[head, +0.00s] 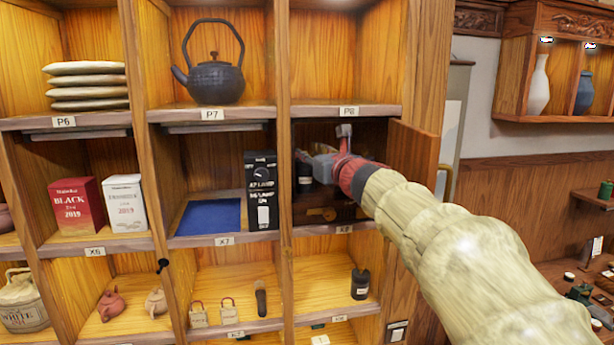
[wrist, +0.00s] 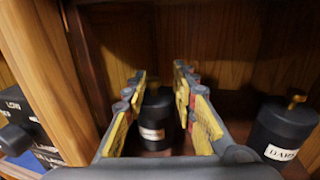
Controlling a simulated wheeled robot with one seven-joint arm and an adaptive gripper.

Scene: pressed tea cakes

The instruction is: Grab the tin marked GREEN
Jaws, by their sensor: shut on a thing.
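A dark tin (wrist: 153,130) with a pale label stands between the two yellow-padded fingers of my gripper (wrist: 159,74) in the wrist view. I cannot read its label, so I cannot tell whether it is GREEN. My gripper is shut on this tin. A second dark tin (wrist: 285,130) with a brass-coloured knob and a label that seems to read DARK stands to the right, apart from my fingers. In the head view my gripper (head: 312,160) reaches into the compartment above label X8, and my arm hides part of it.
A wooden door (head: 413,160) stands open at the compartment's right. A wooden divider (wrist: 45,70) is close on the left. A black lamp box (head: 261,190) and a blue mat (head: 207,217) are in X7. A kettle (head: 215,82) stands above.

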